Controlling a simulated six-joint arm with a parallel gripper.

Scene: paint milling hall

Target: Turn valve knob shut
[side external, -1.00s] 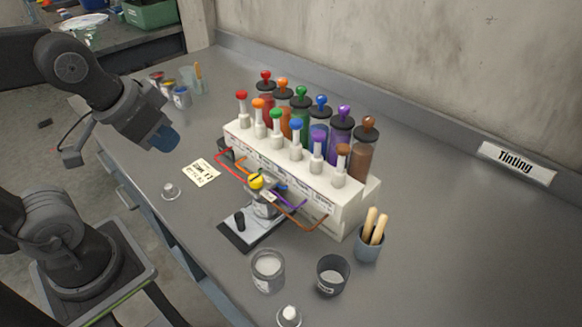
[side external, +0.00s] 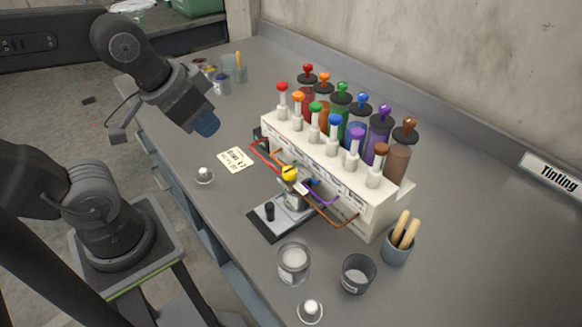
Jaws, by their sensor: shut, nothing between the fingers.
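A yellow round knob with a dark mark (side external: 290,173) sits where several coloured tubes meet, in front of a white tinting rack (side external: 330,165). It looks like the valve knob; its exact turn angle is too small to read. My gripper (side external: 206,124) hangs above the bench to the upper left of the knob, well apart from it. Its bluish fingertips point down and right, are shut and hold nothing. Under the knob is a small stand on a dark base plate (side external: 262,229) with a black peg (side external: 269,211).
Colourant bottles with coloured knobs line the rack's back (side external: 398,160). In front stand a clear cup (side external: 293,262), a dark cup (side external: 357,273) and a cup of wooden sticks (side external: 397,252). A paper card (side external: 236,159) lies left of the rack. Bench is clear at the right.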

